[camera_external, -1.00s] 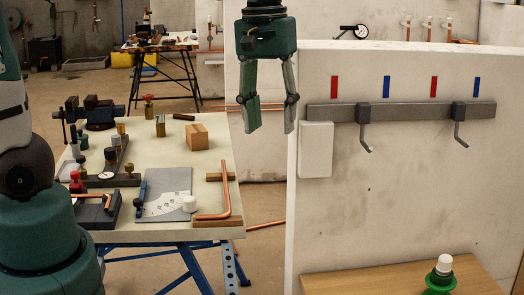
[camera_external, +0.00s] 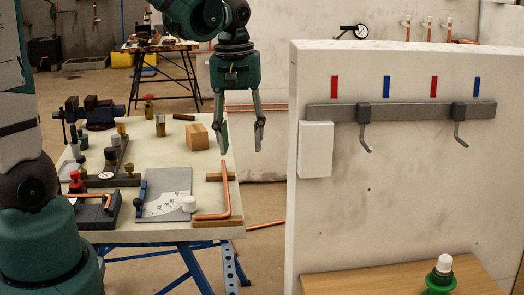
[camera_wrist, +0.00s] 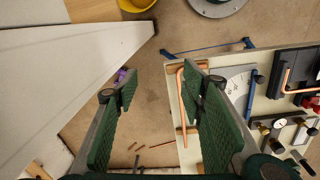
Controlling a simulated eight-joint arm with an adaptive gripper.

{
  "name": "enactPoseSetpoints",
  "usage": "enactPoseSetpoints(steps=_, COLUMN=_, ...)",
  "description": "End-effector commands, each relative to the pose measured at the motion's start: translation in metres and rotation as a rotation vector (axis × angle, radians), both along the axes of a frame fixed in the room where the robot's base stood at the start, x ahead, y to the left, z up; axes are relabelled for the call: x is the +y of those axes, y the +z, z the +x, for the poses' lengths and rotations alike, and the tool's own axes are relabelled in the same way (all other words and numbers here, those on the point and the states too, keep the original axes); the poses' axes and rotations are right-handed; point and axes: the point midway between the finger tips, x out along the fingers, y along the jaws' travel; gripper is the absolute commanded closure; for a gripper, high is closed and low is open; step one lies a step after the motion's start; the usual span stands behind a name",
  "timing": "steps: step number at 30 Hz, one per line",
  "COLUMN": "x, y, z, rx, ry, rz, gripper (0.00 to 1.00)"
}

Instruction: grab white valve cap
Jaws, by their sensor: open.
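A second white cap (camera_external: 444,263) tops a green object at the lower right, on the wooden shelf. My gripper (camera_external: 241,150) hangs fingers down, open and empty, above the bench's right edge, apart from both caps. In the wrist view its two green fingers (camera_wrist: 160,92) are spread wide, with floor showing between them. Neither cap is clearly visible there.
The workbench (camera_external: 215,165) also carries a wooden block (camera_external: 197,137), brass fittings, a vise (camera_external: 97,115) and the copper pipe (camera_external: 224,198). The white wall panel (camera_external: 400,200), with a grey rail and two hooks, stands to the right. A gap separates bench and panel.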

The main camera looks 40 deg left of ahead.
Motion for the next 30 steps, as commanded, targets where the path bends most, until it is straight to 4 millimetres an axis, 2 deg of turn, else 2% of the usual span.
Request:
enactPoseSetpoints(steps=1, x=0.014, y=-0.012, z=0.005, rx=0.002, ry=0.037, rz=0.002, gripper=0.60)
enactPoseSetpoints(steps=7, x=0.063, y=-0.049, z=0.015, rx=0.013, ry=0.173, rz=0.011, gripper=0.60)
enactPoseSetpoints(steps=18, x=0.154, y=-0.115, z=0.017, rx=0.034, ry=0.420, rz=0.026, gripper=0.60)
enactPoseSetpoints(steps=24, x=0.190, y=-0.141, z=0.012, rx=0.043, ry=0.519, rz=0.031, gripper=0.60)
enactPoseSetpoints(steps=30, x=0.204, y=-0.150, z=0.009, rx=0.047, ry=0.559, rz=0.033, gripper=0.60)
